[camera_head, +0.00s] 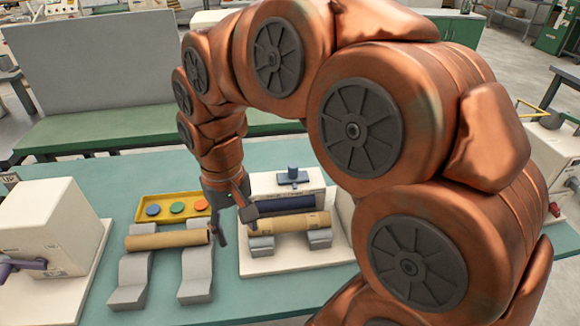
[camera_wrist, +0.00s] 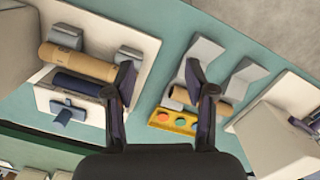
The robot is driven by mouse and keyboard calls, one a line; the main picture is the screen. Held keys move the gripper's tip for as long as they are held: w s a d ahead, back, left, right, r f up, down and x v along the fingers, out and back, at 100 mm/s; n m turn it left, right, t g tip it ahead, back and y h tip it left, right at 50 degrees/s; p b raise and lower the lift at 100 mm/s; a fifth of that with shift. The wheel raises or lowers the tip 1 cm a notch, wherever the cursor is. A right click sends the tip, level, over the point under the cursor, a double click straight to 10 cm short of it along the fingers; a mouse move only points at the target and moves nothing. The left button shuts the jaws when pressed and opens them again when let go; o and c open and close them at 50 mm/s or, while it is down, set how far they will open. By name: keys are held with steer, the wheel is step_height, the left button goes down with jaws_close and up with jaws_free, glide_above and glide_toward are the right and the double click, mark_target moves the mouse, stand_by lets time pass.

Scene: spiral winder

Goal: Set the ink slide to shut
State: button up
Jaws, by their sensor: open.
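The likely ink slide is a small blue knob on a flat dark plate (camera_head: 293,176), on top of the white winder unit (camera_head: 262,183) right of my gripper. In the wrist view the blue slide (camera_wrist: 66,112) sits at the left, beside the dark blue roller (camera_wrist: 76,84). I cannot tell its setting. My gripper (camera_head: 236,222) is open and points down, between the winder unit and the cradle with a cardboard tube. In the wrist view nothing is between its fingers (camera_wrist: 159,75). It is apart from the slide.
A cardboard tube (camera_head: 165,240) lies on grey cradle blocks (camera_head: 133,278). Another tube (camera_head: 288,223) lies at the winder. A yellow tray (camera_head: 148,208) holds blue, green and orange discs. A white machine (camera_head: 45,235) stands at left. Teal table (camera_head: 235,307) is clear in front.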

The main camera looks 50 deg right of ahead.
steer(key=w+d+m, duration=0.4)
steer(key=w+d, duration=0.5)
steer(key=d, duration=0.2)
steer(key=m+t, duration=0.1)
steer(key=m, duration=0.3)
glide_above(293, 165)
steer(key=shift+w+a+f+b, duration=0.15)
steer(key=shift+f+b, duration=0.2)
steer(key=shift+f, duration=0.25)
steer(key=shift+d+f+m, duration=0.3)
steer(key=shift+f, duration=0.05)
steer(key=shift+f+p, duration=1.05)
steer(key=shift+f, duration=2.5)
steer(key=shift+c, duration=0.3)
steer(key=shift+a, duration=0.1)
jaws_close()
